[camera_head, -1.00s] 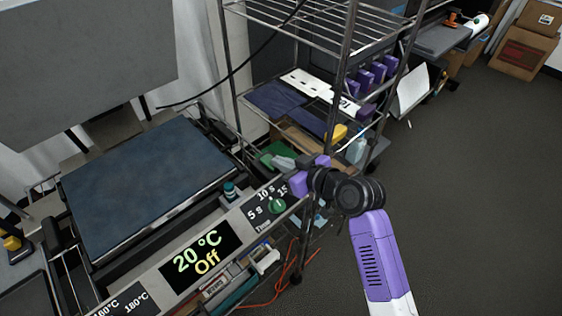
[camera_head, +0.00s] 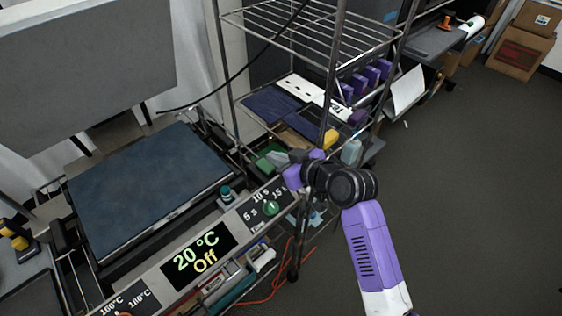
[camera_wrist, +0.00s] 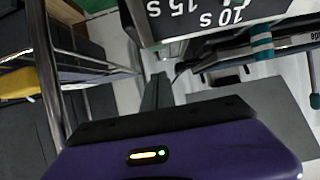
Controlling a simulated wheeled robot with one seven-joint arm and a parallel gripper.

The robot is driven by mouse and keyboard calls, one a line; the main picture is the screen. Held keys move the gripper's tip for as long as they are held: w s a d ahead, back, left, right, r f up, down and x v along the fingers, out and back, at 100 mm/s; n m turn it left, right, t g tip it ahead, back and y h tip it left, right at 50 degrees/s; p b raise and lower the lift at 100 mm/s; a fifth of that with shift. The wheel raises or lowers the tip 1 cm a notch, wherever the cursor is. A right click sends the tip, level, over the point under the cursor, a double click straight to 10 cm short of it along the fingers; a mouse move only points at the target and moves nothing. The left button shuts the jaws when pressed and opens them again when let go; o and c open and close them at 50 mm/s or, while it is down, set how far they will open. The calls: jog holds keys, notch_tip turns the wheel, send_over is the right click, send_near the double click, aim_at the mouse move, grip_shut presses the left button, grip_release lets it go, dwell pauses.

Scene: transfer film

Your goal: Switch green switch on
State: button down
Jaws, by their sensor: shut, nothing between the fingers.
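A green knob (camera_head: 270,208) sits on the front panel (camera_head: 150,284) of the press, among the 5 s, 10 s and 15 s marks. A teal-green capped part (camera_head: 227,193) stands behind the panel; a similar teal band (camera_wrist: 262,42) shows in the wrist view. I cannot tell which is the green switch. The display (camera_head: 195,250) reads 20 °C and Off. My gripper (camera_head: 275,161) is beyond the panel's right end, apart from the knob. In the wrist view my gripper's fingers (camera_wrist: 157,92) are together and empty, below the panel's time marks.
A wire shelf rack (camera_head: 333,75) stands close behind my gripper, holding purple items and a yellow item (camera_head: 330,139). The blue-grey press bed (camera_head: 150,185) lies left. An orange cable (camera_head: 268,292) runs along the floor. The floor at right is open.

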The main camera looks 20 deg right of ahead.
jog(key=f+b+v, duration=0.1)
jog(key=b+v, duration=0.1)
jog(key=v, duration=0.8)
jog(key=shift+s+f, duration=0.25)
jog(key=shift+d+r, duration=0.1)
